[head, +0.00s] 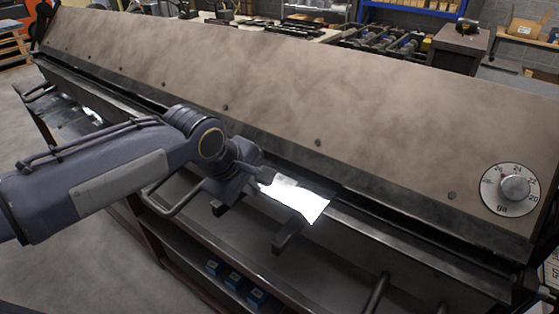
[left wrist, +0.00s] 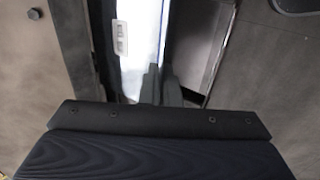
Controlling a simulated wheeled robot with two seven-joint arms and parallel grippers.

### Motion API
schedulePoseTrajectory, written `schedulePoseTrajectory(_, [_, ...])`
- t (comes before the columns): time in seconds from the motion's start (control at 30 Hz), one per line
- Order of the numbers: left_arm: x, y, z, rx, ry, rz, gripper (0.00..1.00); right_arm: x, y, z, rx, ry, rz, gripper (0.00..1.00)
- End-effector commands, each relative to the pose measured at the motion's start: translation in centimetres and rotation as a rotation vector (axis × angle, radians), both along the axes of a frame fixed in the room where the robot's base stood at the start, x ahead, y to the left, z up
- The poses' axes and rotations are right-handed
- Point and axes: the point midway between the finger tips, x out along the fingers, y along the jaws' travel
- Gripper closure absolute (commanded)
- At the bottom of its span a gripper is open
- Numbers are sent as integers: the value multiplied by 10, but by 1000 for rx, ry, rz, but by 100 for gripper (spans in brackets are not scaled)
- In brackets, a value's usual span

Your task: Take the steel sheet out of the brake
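The steel sheet (head: 300,198) is a bright, shiny piece in the brake's front opening, right of my left gripper. In the left wrist view the sheet (left wrist: 142,45) is a bright strip with a small pale label. My left gripper (head: 262,184) is at the sheet's left edge. In the left wrist view its two fingers (left wrist: 162,86) are close together at the sheet edge and look closed on it. The brake (head: 270,95) is a long brown machine with a dark front edge. The sheet's far end is hidden under it. My right gripper is not in view.
A gauge dial (head: 515,187) is on the brake's right end. Loop handles and dark bars stick out along the front. A shelf with small blue boxes (head: 232,281) lies below. Bare floor (head: 60,225) shows at left. A bench and shelving stand behind.

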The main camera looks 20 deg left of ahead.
Motion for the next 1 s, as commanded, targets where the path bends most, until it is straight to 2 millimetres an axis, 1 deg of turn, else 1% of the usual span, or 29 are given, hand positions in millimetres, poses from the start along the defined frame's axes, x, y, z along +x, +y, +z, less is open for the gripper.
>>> schedulePoseTrajectory(0.3, [-36,13,0,-1,-3,1,100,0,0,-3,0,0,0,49])
schedulePoseTrajectory(0.53, [-60,22,1,-2,-2,2,100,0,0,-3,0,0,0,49])
schedulePoseTrajectory(0.67, [-64,23,0,-1,-2,0,100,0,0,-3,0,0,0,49])
schedulePoseTrajectory(1.0, [-64,23,0,-1,-2,0,100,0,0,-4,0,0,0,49])
